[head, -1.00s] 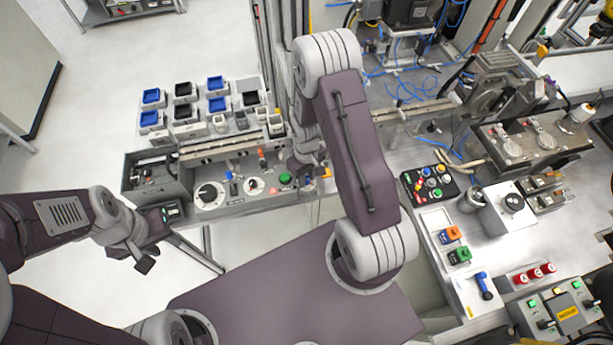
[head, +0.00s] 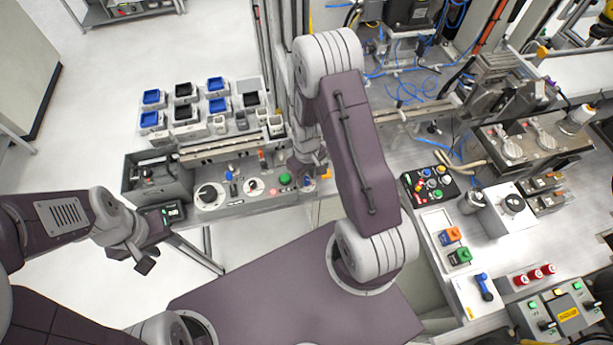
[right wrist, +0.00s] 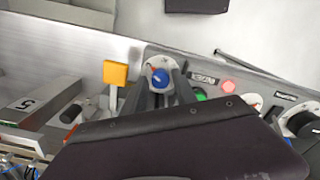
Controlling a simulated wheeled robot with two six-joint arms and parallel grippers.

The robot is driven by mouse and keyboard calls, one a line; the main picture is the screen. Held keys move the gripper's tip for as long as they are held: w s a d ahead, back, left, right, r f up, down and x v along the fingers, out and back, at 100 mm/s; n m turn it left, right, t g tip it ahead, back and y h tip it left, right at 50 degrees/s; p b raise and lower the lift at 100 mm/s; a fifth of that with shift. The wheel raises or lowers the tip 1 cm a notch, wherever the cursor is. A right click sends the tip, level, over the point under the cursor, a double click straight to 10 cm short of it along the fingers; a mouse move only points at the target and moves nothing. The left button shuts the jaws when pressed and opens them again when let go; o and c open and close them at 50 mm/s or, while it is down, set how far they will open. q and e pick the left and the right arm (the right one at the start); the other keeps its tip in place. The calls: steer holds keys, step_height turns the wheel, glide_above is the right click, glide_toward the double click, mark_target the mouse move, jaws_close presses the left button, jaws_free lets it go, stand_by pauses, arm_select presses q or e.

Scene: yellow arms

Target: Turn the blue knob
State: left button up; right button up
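The blue knob (right wrist: 160,77) sits on a pale round base at the end of the grey control panel, seen in the right wrist view. In the head view it is small and partly covered by my right gripper (head: 308,172). In the right wrist view the two dark fingers of my right gripper (right wrist: 162,88) stand on either side of the knob, apart, with the pale base showing between them. I cannot make out clear contact. My left gripper (head: 145,262) hangs empty at the left, away from the panel; its finger opening is not clear.
A yellow block (right wrist: 116,73) stands close beside the blue knob. On the panel's other side are a green button (head: 285,179), a red-marked dial (head: 253,186) and a black knob (head: 208,193). Blue and black bins (head: 216,84) lie behind. Another button box (head: 428,184) is at right.

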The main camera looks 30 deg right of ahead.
mark_target(306, 180)
step_height(306, 180, up, 9)
steer(key=b, duration=0.1)
steer(key=shift+f, duration=0.15)
steer(key=shift+a, duration=0.1)
stand_by(0.4)
